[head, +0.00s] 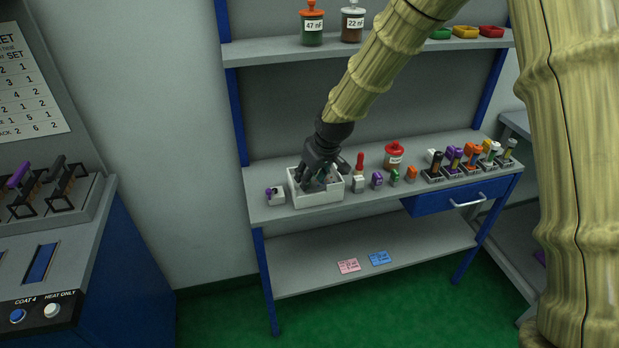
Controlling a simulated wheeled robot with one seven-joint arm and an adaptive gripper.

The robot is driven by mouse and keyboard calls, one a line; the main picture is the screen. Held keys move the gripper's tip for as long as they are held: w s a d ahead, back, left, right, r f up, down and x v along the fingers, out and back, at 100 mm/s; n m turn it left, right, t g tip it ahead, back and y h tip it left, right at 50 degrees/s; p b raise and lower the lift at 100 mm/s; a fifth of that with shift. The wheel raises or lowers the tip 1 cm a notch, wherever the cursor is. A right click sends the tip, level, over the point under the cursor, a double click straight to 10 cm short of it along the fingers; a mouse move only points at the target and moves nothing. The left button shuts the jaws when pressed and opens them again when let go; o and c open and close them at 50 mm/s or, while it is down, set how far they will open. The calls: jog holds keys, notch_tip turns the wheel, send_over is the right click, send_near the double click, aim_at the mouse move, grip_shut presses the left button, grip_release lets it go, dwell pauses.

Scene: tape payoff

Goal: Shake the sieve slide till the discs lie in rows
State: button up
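My gripper (320,182) points down into a white open-topped box (322,199) at the left end of the bench. Its dark fingers are inside or just above the box, and something small and greenish shows between them. The fingers and the box wall hide most of what lies inside, so I cannot tell whether the gripper is open or shut. No sieve slide and no rows of discs can be made out in this view. A small white block with a red upright part (360,162) stands just right of the box.
To the right are small coloured blocks (377,180), a red-lidded jar (394,156) and several coloured items in dark holders (454,162). Jars (312,26) stand on the shelf above. A blue machine (110,270) stands left.

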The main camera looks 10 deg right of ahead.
jog(key=v, duration=1)
jog(key=shift+s+r, duration=0.2)
jog(key=shift+r, duration=0.1)
jog(key=shift+d, duration=0.1)
